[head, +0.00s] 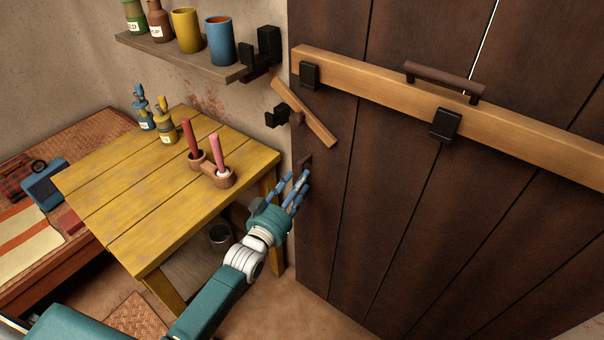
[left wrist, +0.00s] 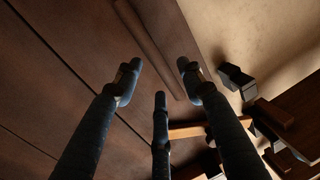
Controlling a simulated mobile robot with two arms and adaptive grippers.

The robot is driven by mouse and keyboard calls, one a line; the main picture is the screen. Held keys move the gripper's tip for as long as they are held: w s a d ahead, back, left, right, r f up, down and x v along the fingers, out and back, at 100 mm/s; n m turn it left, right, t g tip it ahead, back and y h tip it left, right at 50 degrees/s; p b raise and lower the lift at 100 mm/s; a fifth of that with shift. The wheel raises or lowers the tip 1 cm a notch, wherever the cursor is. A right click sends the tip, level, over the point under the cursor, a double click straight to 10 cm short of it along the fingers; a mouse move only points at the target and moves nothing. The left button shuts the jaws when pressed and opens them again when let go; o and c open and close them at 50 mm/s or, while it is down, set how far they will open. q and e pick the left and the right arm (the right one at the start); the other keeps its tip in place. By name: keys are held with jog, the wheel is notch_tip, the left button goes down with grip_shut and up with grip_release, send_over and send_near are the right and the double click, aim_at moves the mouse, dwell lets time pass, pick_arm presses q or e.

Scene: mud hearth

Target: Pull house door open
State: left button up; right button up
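The house door (head: 400,190) is a dark brown plank door filling the right of the head view; it looks shut. A thin light gap shows between planks near its top. A small dark wooden pull (head: 305,162) sits near its left edge, partly hidden by my fingers. My left gripper (head: 298,186) is at the door's left edge, just below this pull, fingers spread and empty. In the left wrist view the spread fingers (left wrist: 160,90) face the door (left wrist: 60,60), with a long wooden strip (left wrist: 150,45) beyond them. Contact cannot be told. My right gripper is not in view.
A pale wooden bar (head: 385,86) with a dark handle (head: 444,80) lies across the door in black brackets (head: 445,124). A tilted wooden latch (head: 306,113) is by the wall. A yellow table (head: 150,190) stands left of my arm; a shelf (head: 180,60) hangs above.

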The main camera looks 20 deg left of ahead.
pick_arm(q)
jog(key=w, duration=0.3)
jog(key=shift+w+d, duration=0.2)
jog(key=shift+d, duration=0.05)
jog(key=c, duration=0.8)
grip_shut()
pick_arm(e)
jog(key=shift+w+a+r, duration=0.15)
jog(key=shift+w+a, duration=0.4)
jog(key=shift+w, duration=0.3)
